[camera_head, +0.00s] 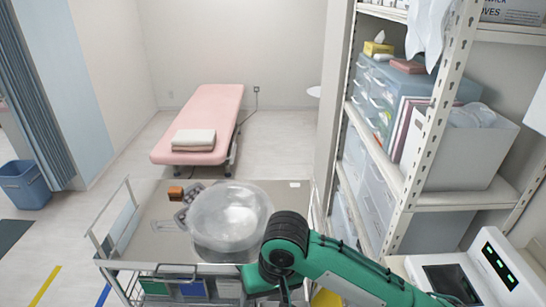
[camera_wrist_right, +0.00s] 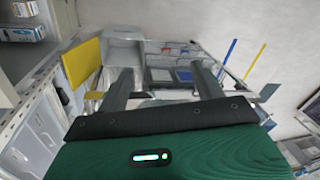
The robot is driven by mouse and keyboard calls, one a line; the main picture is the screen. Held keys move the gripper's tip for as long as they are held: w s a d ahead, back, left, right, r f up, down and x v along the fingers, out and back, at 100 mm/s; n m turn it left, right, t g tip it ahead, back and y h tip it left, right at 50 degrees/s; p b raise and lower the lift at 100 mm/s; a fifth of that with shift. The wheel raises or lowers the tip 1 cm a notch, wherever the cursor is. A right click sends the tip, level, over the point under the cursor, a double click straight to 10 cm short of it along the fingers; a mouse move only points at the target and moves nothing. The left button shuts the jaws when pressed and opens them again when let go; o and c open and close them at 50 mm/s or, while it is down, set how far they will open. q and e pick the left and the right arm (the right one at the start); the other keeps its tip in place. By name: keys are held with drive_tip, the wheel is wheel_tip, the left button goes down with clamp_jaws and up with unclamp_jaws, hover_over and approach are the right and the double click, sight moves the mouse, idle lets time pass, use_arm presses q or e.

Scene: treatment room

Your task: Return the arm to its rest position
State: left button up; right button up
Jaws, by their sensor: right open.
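My green right arm (camera_head: 335,268) comes in from the lower right of the head view and bends down in front of the cart. Its black joint overlaps the cart's near right part. The fingers of my right gripper (camera_wrist_right: 163,86) show in the right wrist view, spread apart with nothing between them. In the head view the right fingertips are hidden or below the frame. My left arm and gripper are not in view.
A metal cart (camera_head: 160,225) holds a translucent bowl (camera_head: 229,215), an orange-brown block (camera_head: 175,193) and grey items (camera_head: 188,200). A white shelf rack (camera_head: 420,150) stands right. A pink bed (camera_head: 205,112) is behind. A blue bin (camera_head: 24,184) is left. Floor between bed and cart is clear.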

drive_tip(key=s+d+f+m+t+h, duration=0.1)
drive_tip(key=s+d+f, duration=0.4)
drive_tip(key=d, duration=0.3)
drive_tip(key=s+d+f+t, duration=0.1)
drive_tip(key=s+d+f, duration=0.4)
drive_tip(key=d, duration=0.3)
drive_tip(key=s+d+f+m+t+h, duration=0.1)
drive_tip(key=s+d+f+t, duration=0.1)
drive_tip(key=s+d+f, duration=0.45)
wheel_tip(320, 180, down, 29)
drive_tip(key=w+d+g, duration=0.1)
drive_tip(key=d+g, duration=0.1)
drive_tip(key=s+d+f+g, duration=0.1)
drive_tip(key=s+d+f, duration=0.2)
drive_tip(key=s+f, duration=1.6)
drive_tip(key=shift+s+d+f+n, duration=0.2)
drive_tip(key=shift+f+n, duration=0.1)
drive_tip(key=shift+f, duration=0.25)
